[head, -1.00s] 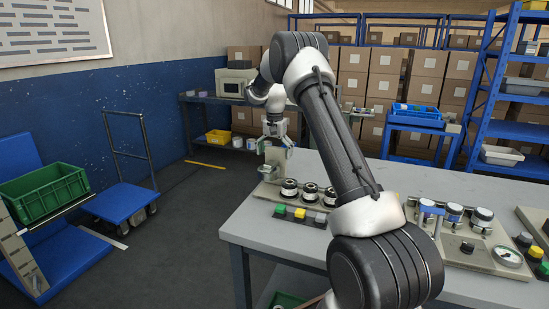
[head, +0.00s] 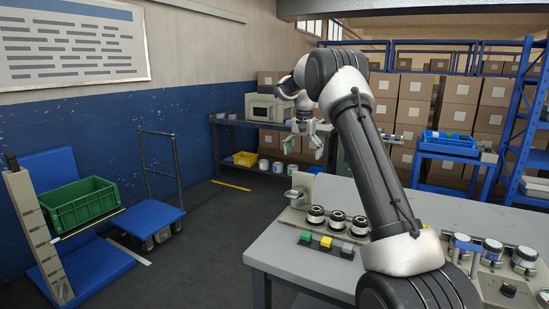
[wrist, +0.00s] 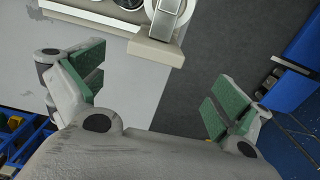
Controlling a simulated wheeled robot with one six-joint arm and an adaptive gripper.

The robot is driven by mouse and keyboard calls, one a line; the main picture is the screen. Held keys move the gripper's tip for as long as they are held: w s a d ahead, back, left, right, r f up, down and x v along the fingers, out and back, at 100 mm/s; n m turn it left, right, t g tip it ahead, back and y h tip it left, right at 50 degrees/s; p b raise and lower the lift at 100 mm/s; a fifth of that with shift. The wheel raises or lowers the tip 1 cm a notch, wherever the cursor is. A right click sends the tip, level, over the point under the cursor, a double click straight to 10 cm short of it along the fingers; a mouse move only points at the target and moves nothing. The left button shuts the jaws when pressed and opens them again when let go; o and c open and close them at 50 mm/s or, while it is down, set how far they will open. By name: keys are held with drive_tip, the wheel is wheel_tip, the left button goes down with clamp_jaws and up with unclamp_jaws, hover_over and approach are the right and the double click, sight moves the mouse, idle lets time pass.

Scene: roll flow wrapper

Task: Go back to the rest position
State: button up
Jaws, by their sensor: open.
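My gripper (head: 305,143) is raised above the far left corner of the work table (head: 290,258) in the head view. Its fingers point down and nothing is between them. In the wrist view my gripper (wrist: 153,95) has its two green-padded fingers spread wide apart. Below it in that view are the table's edge, the dark floor and part of a fixture (wrist: 160,45). My arm reaches across the right half of the head view and hides part of the table.
On the table are a fixture with several dark round rolls (head: 338,218), coloured buttons (head: 326,242) and more rolls at the right (head: 493,249). A green crate (head: 80,203) and a blue cart (head: 150,215) stand at the left. The floor between cart and table is clear.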

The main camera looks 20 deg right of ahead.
drive_tip(key=shift+w+n, duration=0.25)
drive_tip(key=shift+n, duration=0.25)
drive_tip(key=s+f, duration=0.1)
drive_tip(key=s+f+n, duration=0.1)
drive_tip(key=f, duration=0.1)
drive_tip(key=s+f+n, duration=0.1)
drive_tip(key=shift+s+a+f+g, duration=0.2)
drive_tip(key=shift+s+f+g, duration=0.05)
drive_tip(key=shift+f+g, duration=0.05)
drive_tip(key=s, duration=0.3)
drive_tip(key=shift+s+a+r+n, duration=0.15)
drive_tip(key=shift+a+r+n, duration=0.1)
drive_tip(key=shift+a+n, duration=0.15)
drive_tip(key=s+a+r+n+t, duration=0.1)
drive_tip(key=s+a+r+n, duration=0.1)
drive_tip(key=s, duration=1.1)
drive_tip(key=s+a+r+n+t, duration=0.2)
drive_tip(key=s+r, duration=0.3)
drive_tip(key=s, duration=0.9)
drive_tip(key=s+a+r+n+t, duration=0.1)
drive_tip(key=s+a+r, duration=0.3)
drive_tip(key=s, duration=0.9)
drive_tip(key=shift+s+n+t, duration=0.15)
drive_tip(key=shift+n+t, duration=0.25)
drive_tip(key=shift+t, duration=0.1)
drive_tip(key=shift+r, duration=0.1)
